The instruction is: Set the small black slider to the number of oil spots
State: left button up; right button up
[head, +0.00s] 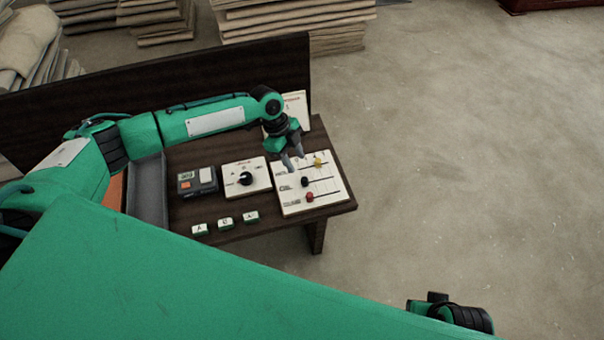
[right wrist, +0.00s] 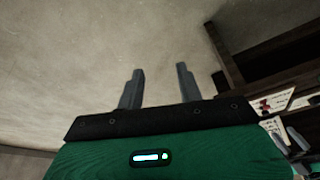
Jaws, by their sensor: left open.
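A white slider panel (head: 335,190) lies at the right end of the dark table. It has a yellow knob (head: 318,162) on the far track, a small black slider (head: 304,181) toward the left of the middle track, and a red knob (head: 310,196) on the near track. My left gripper (head: 293,166) is open, pointing down over the panel's far left part, just beyond the black slider; contact cannot be told. My right gripper (right wrist: 158,70) is open and empty in the right wrist view. I cannot make out any oil spots.
A dial box (head: 258,185), a dark device (head: 196,181) and three small lettered blocks (head: 226,223) are left of the panel. A grey tray (head: 150,190) is further left. A white card (head: 297,108) stands behind. Folded cloth stacks (head: 300,22) lie beyond the backboard (head: 200,70). Floor at right is clear.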

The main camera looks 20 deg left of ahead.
aim_at(304, 178)
pick_arm(q)
jog(key=x, duration=0.6)
jog(key=shift+d+f, duration=0.15)
jog(key=shift+f, duration=0.35)
pick_arm(e)
jog(key=shift+v, duration=0.9)
jog(key=shift+w, duration=0.15)
pick_arm(q)
jog(key=shift+b, duration=0.3)
grip_shut()
pick_arm(e)
jog(key=shift+f, duration=0.1)
